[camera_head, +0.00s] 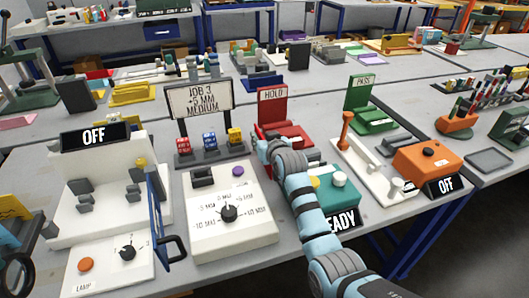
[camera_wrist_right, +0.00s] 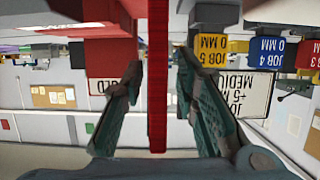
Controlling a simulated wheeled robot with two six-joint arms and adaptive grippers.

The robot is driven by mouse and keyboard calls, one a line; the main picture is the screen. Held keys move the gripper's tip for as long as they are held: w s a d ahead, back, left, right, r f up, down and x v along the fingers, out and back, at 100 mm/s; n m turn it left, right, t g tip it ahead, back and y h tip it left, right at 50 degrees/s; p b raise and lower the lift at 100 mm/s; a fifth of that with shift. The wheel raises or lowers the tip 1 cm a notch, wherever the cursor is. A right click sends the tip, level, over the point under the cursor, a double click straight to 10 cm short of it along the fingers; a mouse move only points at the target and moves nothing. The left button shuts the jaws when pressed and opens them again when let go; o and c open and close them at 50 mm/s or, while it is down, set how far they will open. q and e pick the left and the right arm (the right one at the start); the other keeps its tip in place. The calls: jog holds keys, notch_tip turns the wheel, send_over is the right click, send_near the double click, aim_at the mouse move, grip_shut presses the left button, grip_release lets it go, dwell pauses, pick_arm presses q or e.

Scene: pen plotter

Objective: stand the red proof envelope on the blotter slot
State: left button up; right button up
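In the right wrist view, which is upside down, a thin red upright panel (camera_wrist_right: 157,90), seemingly the red proof envelope, stands edge-on between the two fingers of my right gripper (camera_wrist_right: 158,62). The fingers are apart, with a visible gap on each side of the panel. In the head view my right gripper (camera_head: 270,148) is at the front of the red HOLD stand (camera_head: 272,108), and my wrist hides its fingertips. The envelope cannot be told from the red stand there. I cannot identify the blotter slot with certainty. My left gripper is not in view.
A white dial panel (camera_head: 235,215) lies in front. A green PASS stand (camera_head: 360,105), a white lever unit (camera_head: 370,165) and an orange box (camera_head: 426,160) stand to the right.

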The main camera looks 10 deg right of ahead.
grip_shut()
jog(key=shift+r, duration=0.15)
